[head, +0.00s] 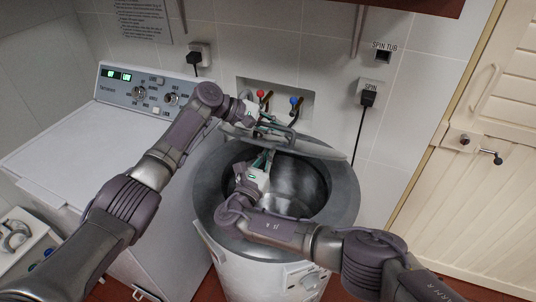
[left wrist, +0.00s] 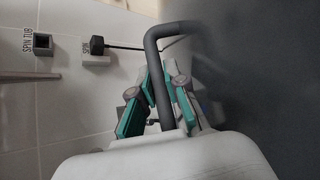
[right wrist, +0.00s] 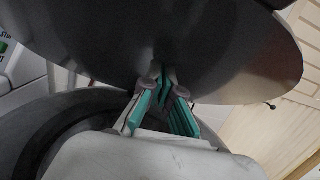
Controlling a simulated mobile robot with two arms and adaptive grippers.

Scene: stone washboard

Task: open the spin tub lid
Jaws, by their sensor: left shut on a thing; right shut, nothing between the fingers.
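The spin tub (head: 207,190) stands in the middle with its dark drum opening (head: 300,190) showing. Its round grey lid (head: 322,148) is raised and tilted at the back of the tub. My left gripper (head: 268,127) is shut on the lid's dark bar handle (left wrist: 152,45), which passes between its fingers in the left wrist view. My right gripper (head: 264,157) is shut and empty over the opening, with its fingertips close to the underside of the lid (right wrist: 235,55). I cannot tell whether they touch it.
A white washing machine (head: 65,150) with dials stands left of the tub. Red and blue taps (head: 294,102) sit in a wall recess behind the lid. A plug with a cable (head: 368,97) hangs at the right. A cream wooden door (head: 450,190) is at far right.

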